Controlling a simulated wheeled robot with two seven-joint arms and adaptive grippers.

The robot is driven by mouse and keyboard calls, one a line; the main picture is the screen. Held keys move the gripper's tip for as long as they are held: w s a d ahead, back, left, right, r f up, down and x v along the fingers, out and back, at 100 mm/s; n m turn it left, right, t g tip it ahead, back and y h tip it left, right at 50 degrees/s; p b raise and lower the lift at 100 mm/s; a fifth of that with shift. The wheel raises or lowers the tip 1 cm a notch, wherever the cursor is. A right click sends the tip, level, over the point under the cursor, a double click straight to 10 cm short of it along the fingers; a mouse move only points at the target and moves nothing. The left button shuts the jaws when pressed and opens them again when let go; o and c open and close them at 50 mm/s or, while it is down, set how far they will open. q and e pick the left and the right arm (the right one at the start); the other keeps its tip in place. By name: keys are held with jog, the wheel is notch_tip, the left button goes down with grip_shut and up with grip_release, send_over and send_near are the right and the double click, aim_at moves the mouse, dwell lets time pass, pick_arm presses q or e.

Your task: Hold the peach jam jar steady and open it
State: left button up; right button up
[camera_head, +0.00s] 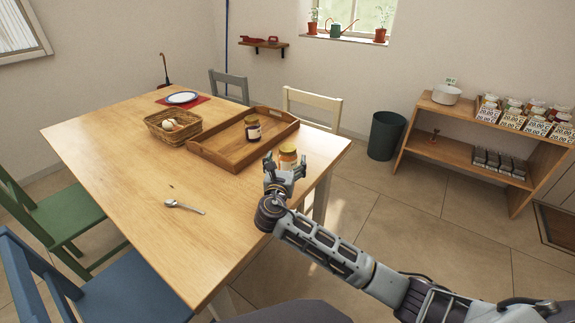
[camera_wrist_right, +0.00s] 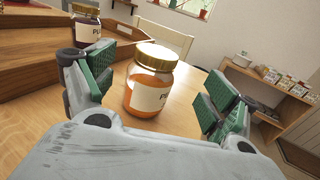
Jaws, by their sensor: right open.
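The peach jam jar (camera_head: 288,158), orange with a gold lid and pale label, stands upright on the table near its right edge. In the right wrist view the jar (camera_wrist_right: 150,88) stands between the green pads of my open right gripper (camera_wrist_right: 155,92), with space on both sides; its lid is on. In the head view my right gripper (camera_head: 285,175) is just in front of the jar and hides its lower part. My left gripper does not show in either view.
A wooden tray (camera_head: 222,158) holding a dark jam jar (camera_head: 252,128) lies left of the peach jar. A basket (camera_head: 160,134), a spoon (camera_head: 185,206) and a plate (camera_head: 182,97) are on the table (camera_head: 110,170). The front of the table is mostly clear.

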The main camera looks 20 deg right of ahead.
jog(key=shift+w+d, duration=0.2)
jog(key=shift+w, duration=0.2)
jog(key=shift+w+d, duration=0.1)
jog(key=shift+w, duration=0.1)
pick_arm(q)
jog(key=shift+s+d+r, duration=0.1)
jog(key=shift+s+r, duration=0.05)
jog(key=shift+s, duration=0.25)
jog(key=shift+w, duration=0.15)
